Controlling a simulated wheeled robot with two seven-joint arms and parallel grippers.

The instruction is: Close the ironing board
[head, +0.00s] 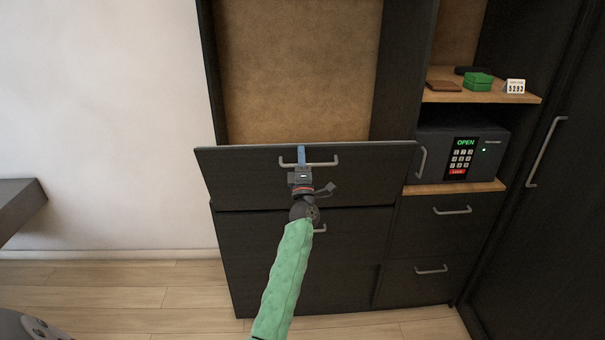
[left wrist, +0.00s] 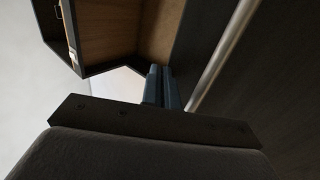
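The wide dark front panel (head: 240,177) with a silver bar handle (head: 326,162) stands out from the cabinet, below the open brown-backed bay. No ironing board surface shows apart from this front, so I cannot tell what lies behind it. My left gripper (head: 301,154) is at the middle of this handle, in front of the panel. Its blue fingers (left wrist: 163,88) are close together in the left wrist view, with no bar visible between them. There the silver bar (left wrist: 222,57) runs just to the right of the fingers; I cannot tell whether they touch it. My right gripper is out of view.
Another panel with a handle (head: 320,229) sits below, partly behind my left arm. To the right are a safe (head: 433,157) with an "OPEN" display, drawers (head: 440,240), and a shelf (head: 460,96) with small items. A dark ledge (head: 18,208) juts in at the left.

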